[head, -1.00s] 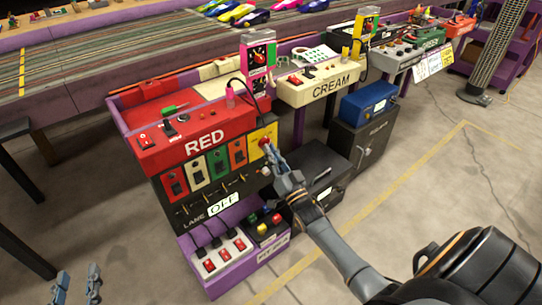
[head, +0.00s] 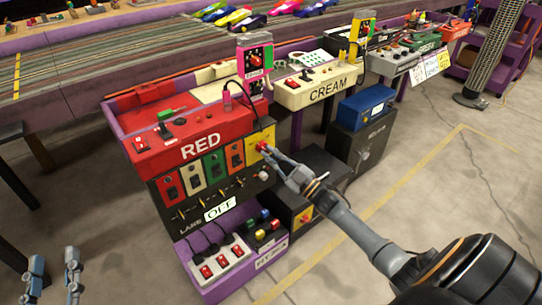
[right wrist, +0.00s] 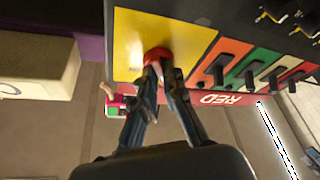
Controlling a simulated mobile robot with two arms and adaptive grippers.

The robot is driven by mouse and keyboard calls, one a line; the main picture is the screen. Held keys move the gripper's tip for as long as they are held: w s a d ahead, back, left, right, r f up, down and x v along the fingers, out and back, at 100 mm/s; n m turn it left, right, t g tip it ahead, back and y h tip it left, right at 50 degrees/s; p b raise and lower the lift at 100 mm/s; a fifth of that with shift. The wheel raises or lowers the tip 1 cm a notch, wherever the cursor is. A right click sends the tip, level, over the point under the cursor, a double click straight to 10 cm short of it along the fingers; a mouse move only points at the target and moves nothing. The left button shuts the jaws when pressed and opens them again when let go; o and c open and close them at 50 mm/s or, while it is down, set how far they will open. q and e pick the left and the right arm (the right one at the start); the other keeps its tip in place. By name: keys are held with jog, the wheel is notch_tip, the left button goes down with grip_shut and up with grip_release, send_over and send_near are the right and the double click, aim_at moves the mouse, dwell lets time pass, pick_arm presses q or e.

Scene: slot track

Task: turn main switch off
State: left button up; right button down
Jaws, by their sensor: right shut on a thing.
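The main switch appears to be the red knob (head: 262,146) on a yellow plate (head: 252,155) at the right end of the RED station's front panel. In the right wrist view the red knob (right wrist: 157,53) sits on the yellow plate (right wrist: 200,36). My right gripper (head: 268,151) is shut on the knob, with one finger on each side in the right wrist view (right wrist: 160,72). The fingertips cover part of the knob, and its turn angle cannot be read. My left gripper (head: 53,270) is open and empty at the lower left, away from the station.
Coloured switch plates, such as the orange one (head: 235,155), stand beside the yellow plate. Below are a white power strip (head: 218,262) and a black box with coloured buttons (head: 264,232). A blue box (head: 367,104) stands to the right. The floor at right is open.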

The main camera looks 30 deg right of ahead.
pick_arm(q)
jog(key=shift+w+f+g, duration=0.1)
jog(key=shift+f+g, duration=0.3)
jog(key=shift+f, duration=0.25)
pick_arm(e)
jog(key=shift+d+r+n+g+y, duration=0.1)
jog(key=shift+n+g+y, duration=0.45)
jog(key=shift+n, duration=1.05)
pick_arm(q)
jog(key=shift+a+f, duration=0.1)
pick_arm(e)
jog(key=c, duration=1.4)
grip_release()
jog(key=shift+c, duration=0.2)
jog(key=v, duration=1.2)
